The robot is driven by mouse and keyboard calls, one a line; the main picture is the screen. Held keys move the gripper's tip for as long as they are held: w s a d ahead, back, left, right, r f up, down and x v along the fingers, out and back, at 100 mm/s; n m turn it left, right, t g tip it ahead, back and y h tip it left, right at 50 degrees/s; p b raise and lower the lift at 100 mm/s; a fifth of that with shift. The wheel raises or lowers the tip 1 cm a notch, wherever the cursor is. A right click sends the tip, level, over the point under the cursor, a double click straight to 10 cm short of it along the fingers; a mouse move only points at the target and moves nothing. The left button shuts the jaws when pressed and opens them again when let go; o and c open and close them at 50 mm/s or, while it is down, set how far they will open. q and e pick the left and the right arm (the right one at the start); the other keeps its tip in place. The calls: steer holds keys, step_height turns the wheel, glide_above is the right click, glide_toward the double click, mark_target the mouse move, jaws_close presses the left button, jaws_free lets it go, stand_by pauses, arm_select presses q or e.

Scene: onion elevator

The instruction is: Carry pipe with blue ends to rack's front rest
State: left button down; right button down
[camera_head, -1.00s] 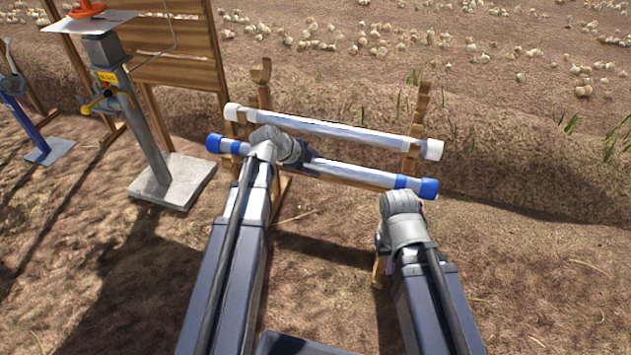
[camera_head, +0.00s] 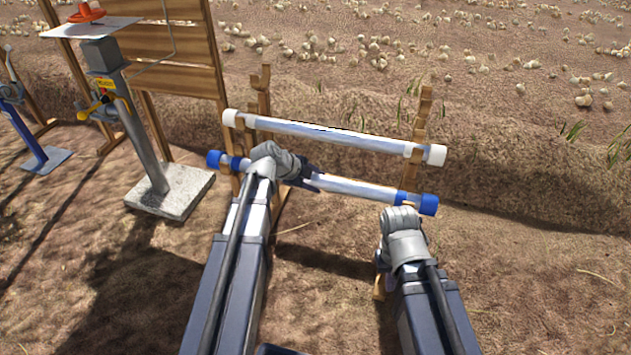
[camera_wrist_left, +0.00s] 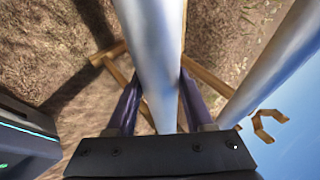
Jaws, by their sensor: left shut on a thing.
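The pipe with blue ends (camera_head: 350,186) is silvery and hangs roughly level, sloping down to the right in the head view. My left gripper (camera_head: 303,177) is shut on it left of its middle. In the left wrist view the pipe (camera_wrist_left: 154,45) runs between the purple fingers of this gripper (camera_wrist_left: 157,108). The wooden rack (camera_head: 421,120) stands behind it with two notched posts. Whether the pipe touches the rack's front rests cannot be told. My right gripper (camera_head: 400,220) is below the pipe's right end, apart from it; its fingers are hidden.
A pipe with white ends (camera_head: 330,133) lies across the rack behind the blue-ended one. A grey post on a concrete base (camera_head: 170,190) and a wooden panel (camera_head: 178,65) stand at left. Bare ground lies open to the right.

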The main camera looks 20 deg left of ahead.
arm_select(q)
steer(key=shift+f, duration=0.2)
steer(key=shift+c, duration=1.4)
jaws_free()
steer(key=shift+r, duration=0.3)
steer(key=p+v, duration=0.9)
steer(key=v, duration=0.2)
steer(key=s+d+f+n+g+y, duration=0.2)
steer(key=s+d+n+g+y, duration=0.1)
steer(key=s+d+n, duration=0.5)
steer(key=s+d+f+n+g+y, duration=0.2)
steer(key=s+d+n+g+y, duration=0.1)
steer(key=s+d+n, duration=0.5)
steer(key=shift+s+d+f+g, duration=0.25)
steer(key=shift+s+d+g, duration=0.35)
steer(key=shift+s, duration=0.4)
